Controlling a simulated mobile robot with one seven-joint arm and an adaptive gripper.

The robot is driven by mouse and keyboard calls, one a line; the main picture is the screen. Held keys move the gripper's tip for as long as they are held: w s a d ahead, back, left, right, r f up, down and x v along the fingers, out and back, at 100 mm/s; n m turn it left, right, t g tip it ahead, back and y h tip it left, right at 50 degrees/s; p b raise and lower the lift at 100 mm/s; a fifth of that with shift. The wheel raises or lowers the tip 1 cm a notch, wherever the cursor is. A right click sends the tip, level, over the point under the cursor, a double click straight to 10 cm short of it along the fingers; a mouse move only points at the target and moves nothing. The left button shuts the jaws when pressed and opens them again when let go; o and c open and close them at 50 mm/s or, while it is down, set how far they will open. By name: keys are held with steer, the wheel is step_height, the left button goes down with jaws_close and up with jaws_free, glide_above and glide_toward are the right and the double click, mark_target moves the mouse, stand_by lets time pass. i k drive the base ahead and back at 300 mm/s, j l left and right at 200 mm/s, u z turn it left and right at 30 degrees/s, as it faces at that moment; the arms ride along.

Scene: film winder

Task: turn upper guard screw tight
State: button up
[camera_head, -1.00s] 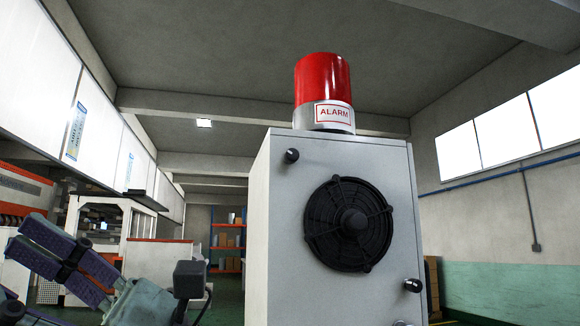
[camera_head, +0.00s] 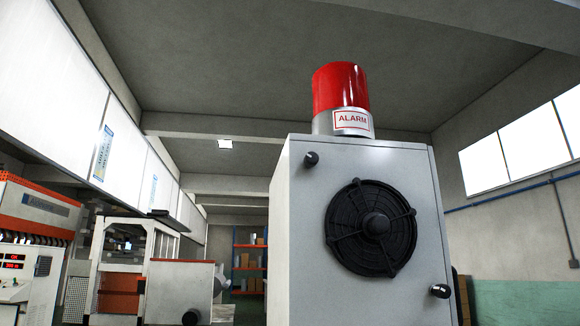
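The grey cabinet (camera_head: 300,270) stands right of centre with a round black fan guard (camera_head: 372,228) on its front. A small dark screw with a knob-like head (camera_head: 311,158) sticks out near the front's upper left corner, above and left of the guard. A second such screw (camera_head: 440,291) sticks out at the lower right of the guard. I cannot tell how far either is screwed in. My gripper is not in view.
A red alarm lamp (camera_head: 341,95) stands on top of the cabinet. Machines with a control panel (camera_head: 16,262) stand at the left. Orange and blue shelves (camera_head: 250,262) with boxes are behind. A small dark object (camera_head: 190,317) shows at the bottom edge; I cannot tell what it is.

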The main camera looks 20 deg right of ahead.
mark_target(311, 158)
steer(key=i+l+u, duration=0.2)
steer(key=l, duration=0.45)
steer(key=l+u, duration=0.15)
steer(key=l, duration=0.55)
steer(key=i+l+u, duration=0.2)
steer(key=l, duration=0.5)
steer(key=k, duration=0.05)
